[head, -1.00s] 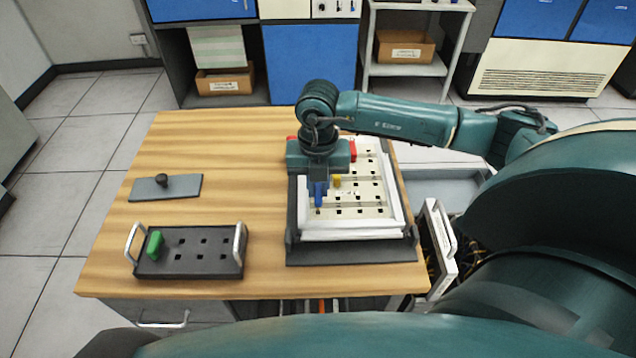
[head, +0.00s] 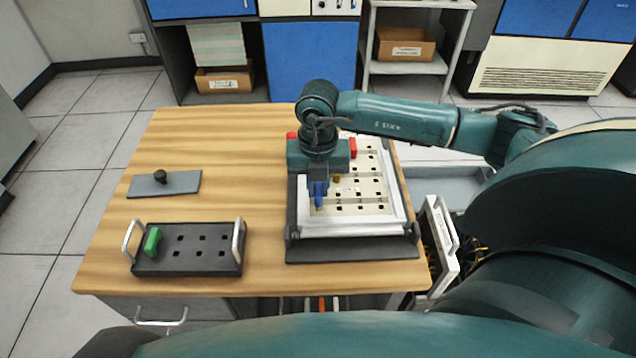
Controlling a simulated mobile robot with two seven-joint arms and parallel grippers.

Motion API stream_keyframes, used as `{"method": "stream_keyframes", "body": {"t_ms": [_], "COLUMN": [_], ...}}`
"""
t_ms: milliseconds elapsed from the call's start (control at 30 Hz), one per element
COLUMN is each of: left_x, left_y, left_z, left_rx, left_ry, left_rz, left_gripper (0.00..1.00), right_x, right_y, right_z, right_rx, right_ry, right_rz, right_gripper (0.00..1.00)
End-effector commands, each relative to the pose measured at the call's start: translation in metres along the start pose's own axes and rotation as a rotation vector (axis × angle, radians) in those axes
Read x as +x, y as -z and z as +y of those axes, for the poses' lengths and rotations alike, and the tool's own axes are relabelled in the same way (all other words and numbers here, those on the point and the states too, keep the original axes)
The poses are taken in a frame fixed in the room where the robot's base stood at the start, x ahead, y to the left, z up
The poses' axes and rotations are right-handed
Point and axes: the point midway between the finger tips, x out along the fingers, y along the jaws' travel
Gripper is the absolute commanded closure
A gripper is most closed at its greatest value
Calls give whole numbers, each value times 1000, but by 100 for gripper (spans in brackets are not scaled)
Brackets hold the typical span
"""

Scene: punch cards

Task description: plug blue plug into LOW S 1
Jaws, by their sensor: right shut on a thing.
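My right gripper (head: 319,184) points down over the left part of a white-framed panel (head: 368,160) with rows of dark sockets. It is shut on the blue plug (head: 319,200), which is upright at the front-left socket area. I cannot tell whether the plug is seated or just above the panel. The socket under it is hidden, and the LOW S 1 label is too small to read. My left gripper is not in view.
Red plugs (head: 353,147) and a yellow plug (head: 337,178) are on the panel near my right gripper. A black holder (head: 190,265) with a green plug (head: 152,240) stands front left. A grey plate (head: 185,187) with a black knob lies behind it. The table's middle is clear.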

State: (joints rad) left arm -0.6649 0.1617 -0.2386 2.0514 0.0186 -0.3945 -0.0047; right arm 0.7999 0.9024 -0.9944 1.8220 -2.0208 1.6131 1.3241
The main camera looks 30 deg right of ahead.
Motion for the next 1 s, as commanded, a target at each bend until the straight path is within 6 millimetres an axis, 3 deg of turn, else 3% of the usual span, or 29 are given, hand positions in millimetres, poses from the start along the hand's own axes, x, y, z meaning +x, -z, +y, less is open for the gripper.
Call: {"method": "stream_keyframes", "body": {"t_ms": [1000], "left_x": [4], "left_y": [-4], "left_z": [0], "left_rx": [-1], "left_ry": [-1], "left_rz": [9], "left_gripper": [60], "right_x": [12], "right_y": [0], "right_z": [0], "right_rx": [0], "right_ry": [0], "right_rz": [0], "right_gripper": [100]}}
